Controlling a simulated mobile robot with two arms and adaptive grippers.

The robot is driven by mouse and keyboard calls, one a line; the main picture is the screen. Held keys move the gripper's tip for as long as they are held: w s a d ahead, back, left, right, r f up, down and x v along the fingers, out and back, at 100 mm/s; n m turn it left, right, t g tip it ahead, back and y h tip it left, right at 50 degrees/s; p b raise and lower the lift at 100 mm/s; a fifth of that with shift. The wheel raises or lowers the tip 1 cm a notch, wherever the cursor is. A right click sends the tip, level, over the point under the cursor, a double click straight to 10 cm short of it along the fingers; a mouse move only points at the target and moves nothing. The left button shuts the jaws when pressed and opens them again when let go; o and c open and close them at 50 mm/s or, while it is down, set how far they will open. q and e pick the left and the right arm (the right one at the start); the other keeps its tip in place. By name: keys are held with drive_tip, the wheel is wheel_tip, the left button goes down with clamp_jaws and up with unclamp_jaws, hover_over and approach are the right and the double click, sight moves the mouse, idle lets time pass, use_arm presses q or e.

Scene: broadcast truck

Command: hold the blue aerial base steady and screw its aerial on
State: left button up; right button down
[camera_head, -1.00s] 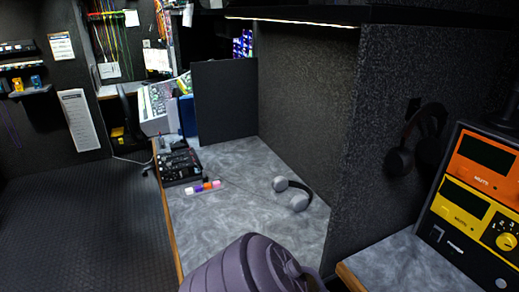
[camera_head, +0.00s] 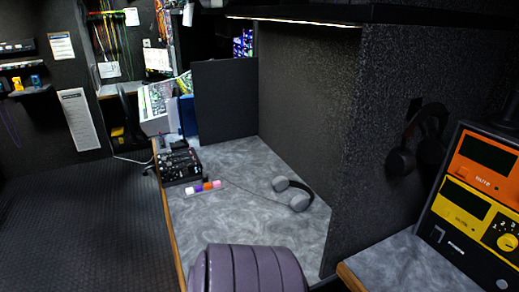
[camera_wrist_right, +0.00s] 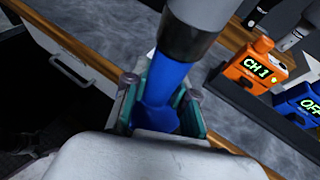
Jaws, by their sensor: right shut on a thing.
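My right gripper (camera_wrist_right: 158,105), in the right wrist view, is shut on a blue rounded part (camera_wrist_right: 162,85) between its green-lined fingers. The blue part runs up to a wide dark collar (camera_wrist_right: 187,38) with a grey tube beyond it. I cannot tell from this view whether the held part is the aerial. A blue box reading OFF (camera_wrist_right: 298,102), which looks like the blue aerial base, is at the right edge, partly cut off and apart from the gripper. My left gripper is not in view.
An orange box reading CH 1 (camera_wrist_right: 254,68) stands beside the blue one. In the head view, headphones (camera_head: 299,202), a black control unit (camera_head: 179,166) and small coloured blocks (camera_head: 205,187) lie on the grey counter (camera_head: 245,225). A grey-black partition (camera_head: 345,140) rises beside it.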

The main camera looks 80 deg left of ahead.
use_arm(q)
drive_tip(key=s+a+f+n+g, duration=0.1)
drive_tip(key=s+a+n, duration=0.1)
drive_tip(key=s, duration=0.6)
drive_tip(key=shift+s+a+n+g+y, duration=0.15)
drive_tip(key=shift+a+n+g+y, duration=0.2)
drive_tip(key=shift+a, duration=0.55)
